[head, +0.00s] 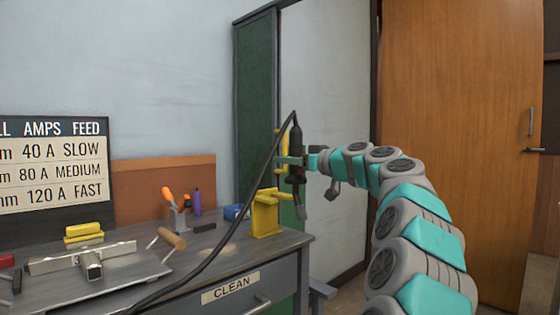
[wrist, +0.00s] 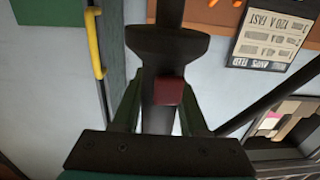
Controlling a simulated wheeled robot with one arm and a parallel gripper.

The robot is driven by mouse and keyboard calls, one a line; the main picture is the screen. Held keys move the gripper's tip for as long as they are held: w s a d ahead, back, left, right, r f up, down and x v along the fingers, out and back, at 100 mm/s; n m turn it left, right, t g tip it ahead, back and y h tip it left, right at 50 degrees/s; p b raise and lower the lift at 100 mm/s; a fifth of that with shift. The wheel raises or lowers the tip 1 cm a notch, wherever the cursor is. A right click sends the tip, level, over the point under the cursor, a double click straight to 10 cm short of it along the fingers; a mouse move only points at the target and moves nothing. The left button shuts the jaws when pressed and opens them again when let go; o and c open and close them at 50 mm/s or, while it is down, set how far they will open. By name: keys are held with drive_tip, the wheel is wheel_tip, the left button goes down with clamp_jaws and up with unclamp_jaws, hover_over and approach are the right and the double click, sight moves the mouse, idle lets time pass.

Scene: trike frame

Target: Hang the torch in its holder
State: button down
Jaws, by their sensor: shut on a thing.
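My gripper (head: 294,161) is shut on the torch (head: 296,140), a dark welding torch with a black cable. The torch stands roughly upright, nozzle down, with the cable arching from its top. In the wrist view the torch (wrist: 167,38) lies between the two fingers (wrist: 163,105), with its red trigger (wrist: 168,91) facing the camera. The yellow bracket (head: 266,218) on the bench's right corner looks like the holder. It is empty. The torch is up and to the right of it in the head view, apart from it. The holder is not clearly seen in the wrist view.
The cable (head: 222,238) runs down across the bench (head: 222,268). A green door (head: 257,110) with a yellow handle (head: 278,150) stands behind the torch. Clamped metal pieces (head: 92,262), a hammer (head: 172,239) and a tool stand (head: 181,222) lie left of the holder.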

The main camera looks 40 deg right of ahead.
drive_tip(key=w+f+b, duration=0.1)
drive_tip(key=w+f, duration=0.2)
drive_tip(key=w, duration=0.5)
drive_tip(key=shift+w+a+f, duration=0.15)
drive_tip(key=shift+a+f, duration=0.15)
drive_tip(key=shift+f, duration=0.1)
idle(0.5)
drive_tip(key=shift+f+b, duration=0.5)
drive_tip(key=shift+b, duration=0.45)
idle(0.4)
drive_tip(key=shift+c, duration=1.8)
unclamp_jaws()
drive_tip(key=s, duration=0.7)
drive_tip(key=shift+s+d+b, duration=0.35)
drive_tip(key=shift+s+d, duration=0.05)
drive_tip(key=shift+d, duration=0.05)
